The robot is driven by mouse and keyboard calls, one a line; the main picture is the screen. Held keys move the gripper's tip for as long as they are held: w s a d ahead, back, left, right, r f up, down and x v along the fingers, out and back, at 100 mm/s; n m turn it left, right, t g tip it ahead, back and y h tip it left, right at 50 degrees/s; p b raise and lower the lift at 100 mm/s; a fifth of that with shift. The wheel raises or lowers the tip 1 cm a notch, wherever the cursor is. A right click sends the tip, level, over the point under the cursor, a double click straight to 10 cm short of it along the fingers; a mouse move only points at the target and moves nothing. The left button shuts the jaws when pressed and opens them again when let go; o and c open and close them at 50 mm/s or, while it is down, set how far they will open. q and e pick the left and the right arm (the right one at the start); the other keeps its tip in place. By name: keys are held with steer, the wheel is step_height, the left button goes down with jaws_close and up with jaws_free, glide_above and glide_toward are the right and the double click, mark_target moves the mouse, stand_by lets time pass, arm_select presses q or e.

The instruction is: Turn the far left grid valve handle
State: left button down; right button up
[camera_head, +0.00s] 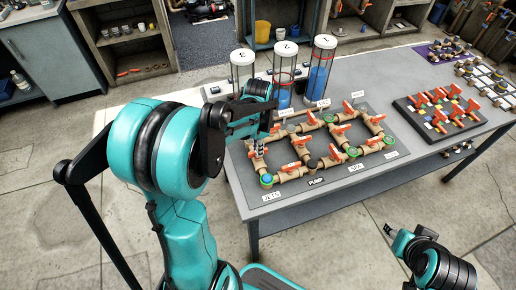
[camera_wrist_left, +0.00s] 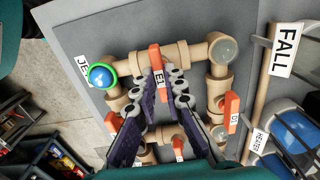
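The pipe grid stands on a dark board (camera_head: 238,178) on the table. Its leftmost orange handle (camera_head: 259,164) is partly hidden by my left gripper (camera_head: 257,146) in the head view. In the left wrist view this orange handle (camera_wrist_left: 155,57), tagged E1, sits on the pipe between a green-ringed blue cap (camera_wrist_left: 101,75) and a clear-capped elbow (camera_wrist_left: 223,50). My left gripper (camera_wrist_left: 157,71) is open, its two dark fingers on either side of the handle's lower part. Contact cannot be told. My right gripper (camera_head: 389,231) is low at the right, away from the table; its fingers are too small to judge.
Another handle, tagged D1 (camera_wrist_left: 231,112), is to the right. Three clear cylinders (camera_head: 284,75) stand behind the grid. A second board with orange handles (camera_head: 441,112) lies on the table's right part. Between the boards the tabletop (camera_head: 376,80) is clear.

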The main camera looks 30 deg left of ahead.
arm_select(q)
steer(key=shift+n, duration=0.4)
steer(key=n, duration=0.3)
steer(key=shift+n, duration=0.3)
steer(key=n, duration=0.4)
steer(key=shift+n+p, duration=0.3)
steer(key=shift+p, duration=0.1)
steer(key=n, duration=0.4)
steer(key=shift+n, duration=2.5)
steer(key=c, duration=1.6)
jaws_free()
